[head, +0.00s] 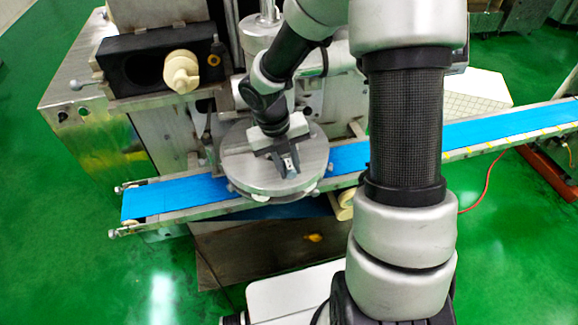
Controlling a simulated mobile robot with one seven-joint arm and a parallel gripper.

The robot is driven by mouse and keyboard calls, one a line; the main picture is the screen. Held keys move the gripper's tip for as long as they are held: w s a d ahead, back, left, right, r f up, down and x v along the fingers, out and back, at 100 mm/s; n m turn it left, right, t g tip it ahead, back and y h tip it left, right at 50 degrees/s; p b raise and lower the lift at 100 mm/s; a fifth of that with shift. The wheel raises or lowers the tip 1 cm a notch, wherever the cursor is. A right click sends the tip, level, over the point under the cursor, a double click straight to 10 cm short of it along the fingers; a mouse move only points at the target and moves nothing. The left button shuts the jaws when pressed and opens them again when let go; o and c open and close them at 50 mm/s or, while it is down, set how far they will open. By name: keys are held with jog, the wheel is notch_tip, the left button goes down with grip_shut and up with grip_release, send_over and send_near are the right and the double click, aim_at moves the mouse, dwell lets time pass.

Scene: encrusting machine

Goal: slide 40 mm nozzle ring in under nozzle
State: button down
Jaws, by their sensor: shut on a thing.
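My gripper (287,169) is above the front part of a round metal disc (240,170) on the machine. Its dark fingers point down and toward the camera, and they are shut on a small pale metal piece (289,162). The piece is too small to tell if it is the 40 mm nozzle ring or a part of it. I cannot tell whether it touches the disc. The nozzle cannot be made out; my wrist and forearm cover the area behind the gripper.
A blue conveyor belt (178,197) runs under the disc from left to upper right. A black block (135,65) with a cream knob (181,72) is at upper left. A metal cylinder (258,33) stands behind my arm. Green floor (70,260) is open at left.

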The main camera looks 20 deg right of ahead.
jog(key=shift+w, duration=0.1)
jog(key=shift+w+p, duration=0.45)
jog(key=shift+w, duration=0.75)
jog(key=shift+w, duration=0.15)
jog(key=s, duration=0.7)
jog(key=shift+s+p, duration=0.25)
jog(key=shift+p, duration=0.2)
jog(key=shift+s, duration=0.1)
dwell(0.6)
jog(key=shift+w, duration=2.4)
jog(key=shift+w, duration=0.1)
